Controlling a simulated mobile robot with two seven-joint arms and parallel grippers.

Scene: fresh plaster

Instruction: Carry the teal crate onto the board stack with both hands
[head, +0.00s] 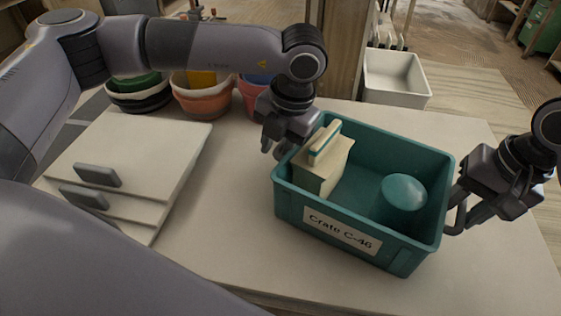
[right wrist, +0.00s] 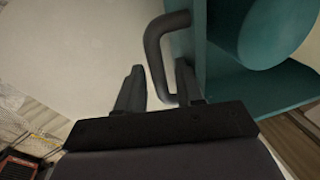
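The teal crate (head: 310,212), labelled "Crate C-46", stands on the worktop and holds a cream block-like object (head: 328,170) with a teal-edged top and a rounded teal object (head: 404,191). The board stack (head: 165,160) lies to its left. My left gripper (head: 273,150) is at the crate's left end; its grip there is hidden. My right gripper (head: 466,214) is at the right end. In the right wrist view, its fingers (right wrist: 160,88) are apart on either side of the dark handle (right wrist: 157,62), with a gap at the left finger. The crate wall (right wrist: 201,40) is beside them.
Two grey blocks (head: 98,175) sit at the front edges of the stepped boards. Several buckets (head: 203,100) stand behind them. A white bin (head: 396,78) is beyond the worktop. Bare worktop (head: 225,215) lies between stack and crate.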

